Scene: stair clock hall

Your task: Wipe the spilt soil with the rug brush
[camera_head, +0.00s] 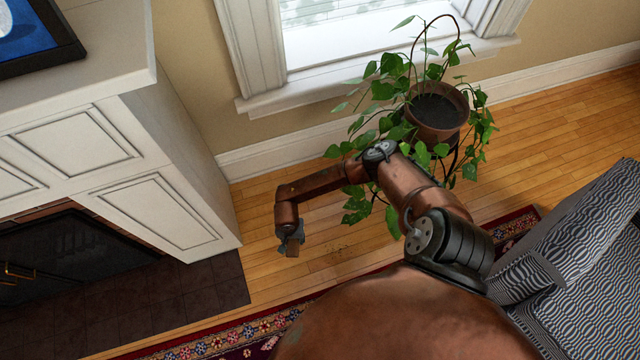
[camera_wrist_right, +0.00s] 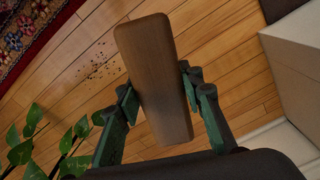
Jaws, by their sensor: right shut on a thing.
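The rug brush (camera_wrist_right: 153,75) shows its wooden back in the right wrist view, between the green fingers of my right gripper (camera_wrist_right: 158,97). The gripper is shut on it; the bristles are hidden. In the head view, my right gripper (camera_head: 290,237) holds the brush (camera_head: 292,250) low over the wood floor, left of the soil. The spilt soil (camera_wrist_right: 98,71) is a patch of small dark specks on the boards, left of the brush in the wrist view. It shows faintly in the head view (camera_head: 343,249). My left gripper is not in view.
A potted plant (camera_head: 437,112) with trailing leaves stands by the window, behind my right arm. A patterned rug (camera_head: 225,340) borders the bare floor in front. A white fireplace surround (camera_head: 165,212) is at left, a striped armchair (camera_head: 570,260) at right.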

